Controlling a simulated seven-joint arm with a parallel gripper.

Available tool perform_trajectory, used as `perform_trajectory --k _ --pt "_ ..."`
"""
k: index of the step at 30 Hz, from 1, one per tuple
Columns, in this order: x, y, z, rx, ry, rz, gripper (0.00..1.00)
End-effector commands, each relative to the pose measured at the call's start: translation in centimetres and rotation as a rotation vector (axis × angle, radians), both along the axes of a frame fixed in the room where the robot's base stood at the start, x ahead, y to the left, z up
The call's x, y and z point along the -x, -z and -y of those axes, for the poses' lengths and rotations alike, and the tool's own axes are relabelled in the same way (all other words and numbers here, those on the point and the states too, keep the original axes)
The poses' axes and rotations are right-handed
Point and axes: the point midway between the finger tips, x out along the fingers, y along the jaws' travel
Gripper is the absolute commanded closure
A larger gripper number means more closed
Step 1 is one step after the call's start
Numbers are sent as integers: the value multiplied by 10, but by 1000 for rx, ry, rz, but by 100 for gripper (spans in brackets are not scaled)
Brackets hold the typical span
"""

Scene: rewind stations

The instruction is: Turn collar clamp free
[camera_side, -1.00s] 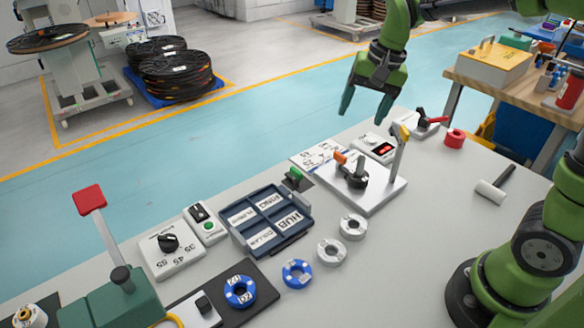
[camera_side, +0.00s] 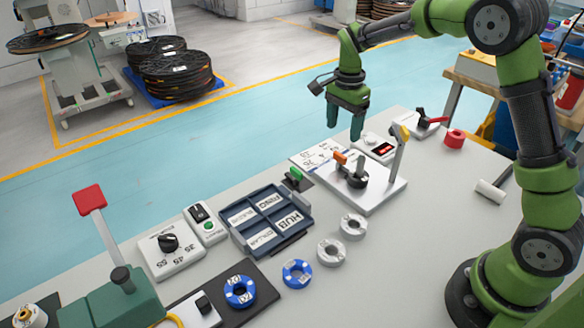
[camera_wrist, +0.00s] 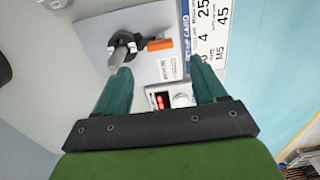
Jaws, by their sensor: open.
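A black collar with an orange-tipped lever (camera_side: 341,157) sits on a white base plate (camera_side: 380,198). The black collar (camera_side: 356,178) is low on the plate, with a grey post and yellow top beside it. In the wrist view, the black collar (camera_wrist: 124,44) and orange lever (camera_wrist: 160,44) show beyond my fingertips, around a short grey shaft. My gripper (camera_side: 345,125) is open and empty. It points down, above and behind the plate, apart from the lever. Its two green fingers (camera_wrist: 163,76) also show in the wrist view, with nothing between them touching.
A box with a red display (camera_side: 381,148) stands behind the plate, and a red-handled toggle (camera_side: 432,121) is to the right. Silver and blue rings (camera_side: 352,227) lie in front. A labelled dark blue tray (camera_side: 266,222) stands left. A mallet (camera_side: 492,190) lies on bare grey table.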

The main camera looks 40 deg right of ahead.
Motion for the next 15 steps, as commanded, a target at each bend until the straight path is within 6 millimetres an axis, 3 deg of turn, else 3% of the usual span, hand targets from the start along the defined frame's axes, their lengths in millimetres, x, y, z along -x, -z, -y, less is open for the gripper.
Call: perform_trajectory --k 6,15 --pt "1 47 0 -1 0 -5 30" --pt "0 78 0 0 0 0 30"
